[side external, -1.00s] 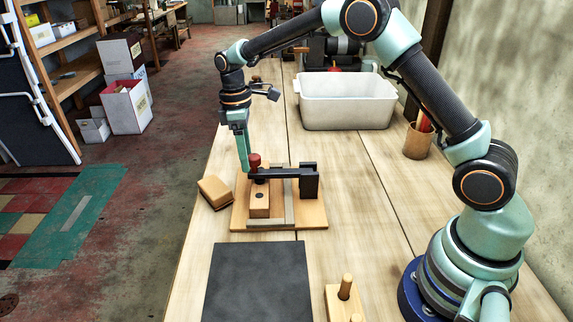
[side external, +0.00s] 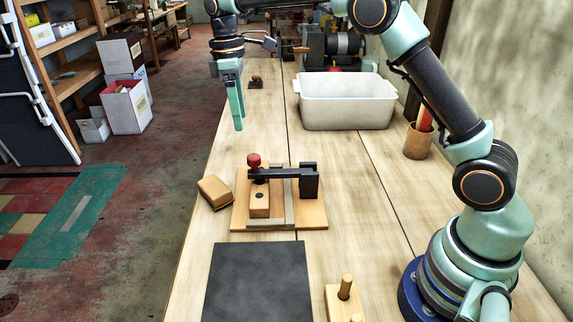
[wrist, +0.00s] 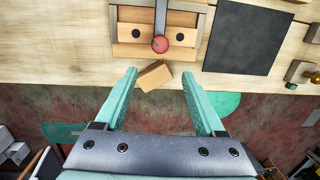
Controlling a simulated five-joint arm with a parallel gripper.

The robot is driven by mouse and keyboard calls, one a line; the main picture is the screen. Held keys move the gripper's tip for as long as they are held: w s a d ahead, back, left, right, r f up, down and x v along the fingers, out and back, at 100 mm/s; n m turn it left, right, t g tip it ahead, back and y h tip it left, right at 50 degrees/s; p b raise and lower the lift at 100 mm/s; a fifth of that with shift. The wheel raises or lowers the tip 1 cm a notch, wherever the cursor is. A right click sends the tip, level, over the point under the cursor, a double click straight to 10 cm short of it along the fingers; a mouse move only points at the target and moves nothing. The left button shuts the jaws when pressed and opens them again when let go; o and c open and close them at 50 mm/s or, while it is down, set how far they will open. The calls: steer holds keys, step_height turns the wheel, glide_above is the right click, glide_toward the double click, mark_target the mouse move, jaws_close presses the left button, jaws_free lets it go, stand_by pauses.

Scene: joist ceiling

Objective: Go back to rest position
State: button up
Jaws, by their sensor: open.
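My gripper (side external: 238,128) is raised above the far left part of the bench, fingers pointing down, apart from everything. In the wrist view my gripper (wrist: 156,72) shows its two green fingers spread wide with nothing held between them. Below it is a wooden clamp fixture (side external: 312,216) with a dark lever arm (side external: 290,173) ending in a red knob (side external: 254,160). The lever lies across a wooden block (side external: 260,203) with dark holes. The red knob also shows in the wrist view (wrist: 160,44), beyond the fingertips.
A loose wooden block (side external: 215,192) lies left of the fixture, near the bench edge. A white bin (side external: 345,102), a pencil cup (side external: 417,142) and a machine (side external: 340,48) stand behind and right. A dark mat (side external: 258,285) and a peg stand (side external: 345,295) are in front.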

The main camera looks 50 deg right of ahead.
steer(key=s+d+r+m+t, duration=0.3)
steer(key=s+r+m, duration=0.1)
steer(key=s+r, duration=0.5)
steer(key=s+d+f+m+t, duration=0.1)
steer(key=s+f+m+t, duration=0.2)
steer(key=s, duration=1)
steer(key=shift+f+m+t, duration=0.4)
steer(key=shift+f+m, duration=0.6)
steer(key=shift+f, duration=0.2)
steer(key=shift+d, duration=0.1)
